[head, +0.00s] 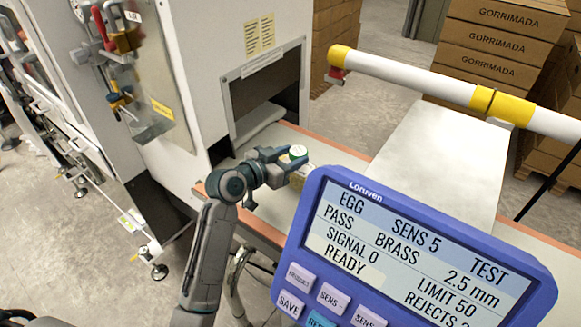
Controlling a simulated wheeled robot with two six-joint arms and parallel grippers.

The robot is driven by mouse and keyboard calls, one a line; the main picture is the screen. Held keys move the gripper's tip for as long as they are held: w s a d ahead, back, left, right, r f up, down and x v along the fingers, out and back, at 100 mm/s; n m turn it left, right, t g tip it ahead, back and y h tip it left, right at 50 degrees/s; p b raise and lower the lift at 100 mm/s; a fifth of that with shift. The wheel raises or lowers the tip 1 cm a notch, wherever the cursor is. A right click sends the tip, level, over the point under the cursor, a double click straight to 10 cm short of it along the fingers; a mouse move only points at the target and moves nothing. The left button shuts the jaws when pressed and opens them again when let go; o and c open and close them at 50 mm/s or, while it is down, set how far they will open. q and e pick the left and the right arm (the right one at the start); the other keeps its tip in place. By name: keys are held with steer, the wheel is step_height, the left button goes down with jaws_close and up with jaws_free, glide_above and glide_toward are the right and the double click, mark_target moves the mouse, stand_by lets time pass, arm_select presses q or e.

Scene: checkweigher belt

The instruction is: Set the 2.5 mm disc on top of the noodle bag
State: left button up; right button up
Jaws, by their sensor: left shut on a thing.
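My left gripper (296,160) reaches in from the left over the belt and is shut on a small round disc, white on top with a green edge (298,151). A small part of a pale yellowish thing, which looks like the noodle bag (301,174), shows just below the fingers; the gripper and the control panel hide most of it. I cannot tell whether the disc touches it. My right gripper is not in view.
The blue control panel (420,258) fills the lower right and covers part of the belt (333,147). The detector's dark opening (265,98) is behind my gripper. A white and yellow rail (410,80) crosses at right above a pale plate (445,155). Cardboard boxes (500,40) stand behind.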

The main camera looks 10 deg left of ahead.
arm_select(q)
step_height(320, 180, down, 3)
steer(key=shift+r+b, duration=0.2)
steer(key=shift+b, duration=0.55)
steer(key=o, duration=1.1)
steer(key=shift+f, duration=0.1)
steer(key=shift+c, duration=0.2)
